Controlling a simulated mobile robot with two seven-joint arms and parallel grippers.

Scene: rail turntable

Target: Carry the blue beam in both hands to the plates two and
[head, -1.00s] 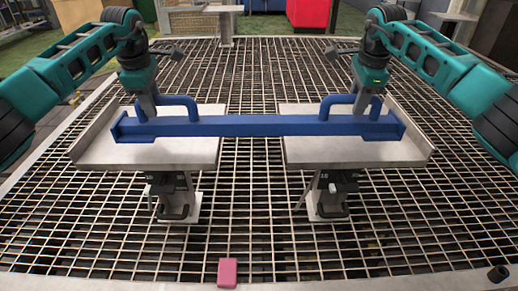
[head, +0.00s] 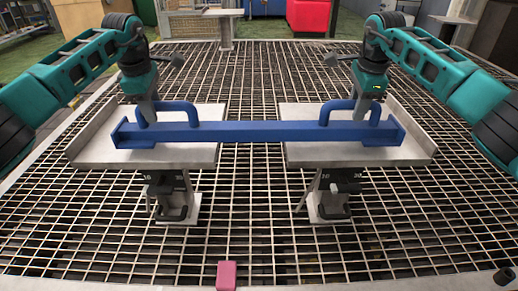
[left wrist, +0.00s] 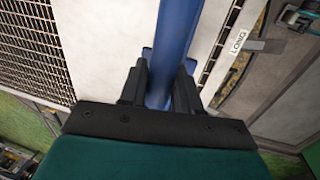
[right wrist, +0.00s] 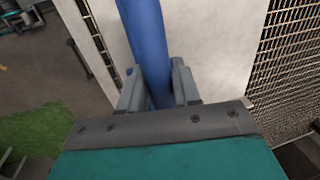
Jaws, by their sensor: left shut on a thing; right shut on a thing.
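The long blue beam (head: 258,131) lies level across two pale plates, the left plate (head: 90,152) and the right plate (head: 412,153). I cannot tell whether it touches them or hangs just above. It has a looped handle near each end. My left gripper (head: 149,112) is shut on the left handle (head: 178,106); the blue bar also shows between its fingers in the left wrist view (left wrist: 175,45). My right gripper (head: 359,103) is shut on the right handle (head: 335,105); its blue bar shows in the right wrist view (right wrist: 146,35). The fingertips are partly hidden.
The plates stand on supports with black clamps (head: 172,200) and (head: 336,195), with a gap of open grating (head: 250,190) between them. A pink block (head: 226,275) is at the near edge. A small dark cylinder (head: 504,277) is at the near right.

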